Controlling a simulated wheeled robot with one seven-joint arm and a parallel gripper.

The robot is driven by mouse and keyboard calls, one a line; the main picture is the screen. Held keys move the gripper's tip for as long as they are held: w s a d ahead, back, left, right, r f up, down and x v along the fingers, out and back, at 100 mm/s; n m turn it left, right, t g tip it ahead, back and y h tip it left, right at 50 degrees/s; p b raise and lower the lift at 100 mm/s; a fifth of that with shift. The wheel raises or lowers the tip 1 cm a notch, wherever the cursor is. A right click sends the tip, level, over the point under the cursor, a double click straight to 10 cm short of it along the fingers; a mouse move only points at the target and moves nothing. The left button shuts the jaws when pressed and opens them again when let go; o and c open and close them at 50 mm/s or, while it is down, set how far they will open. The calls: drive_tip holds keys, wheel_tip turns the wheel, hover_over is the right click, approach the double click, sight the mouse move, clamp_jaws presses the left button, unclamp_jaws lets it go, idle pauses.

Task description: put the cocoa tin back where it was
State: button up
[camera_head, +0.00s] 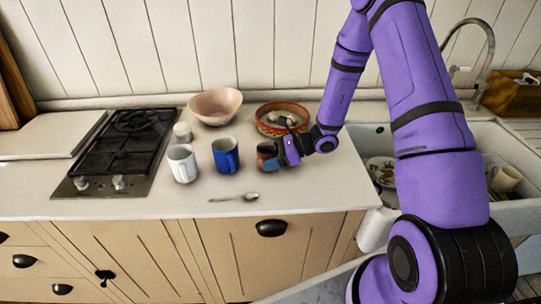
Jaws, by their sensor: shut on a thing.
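A small brown tin (266,149), which I take for the cocoa tin, is upright at the counter's middle right, just right of the blue mug. My gripper (274,160) reaches it from the right and is shut on it. The fingers hide part of the tin's right side and lower part. I cannot tell whether its base touches the counter.
A blue mug (226,157) and a white mug (183,164) stand left of the tin, with a spoon (235,198) in front. Behind are a small white jar (182,132), a pink bowl (214,107) and a red-rimmed basket (271,129). The hob (100,163) is left, the sink (360,137) right.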

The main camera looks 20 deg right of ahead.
drive_tip(key=o, duration=0.9)
drive_tip(key=shift+f, duration=0.1)
drive_tip(key=shift+o, duration=0.2)
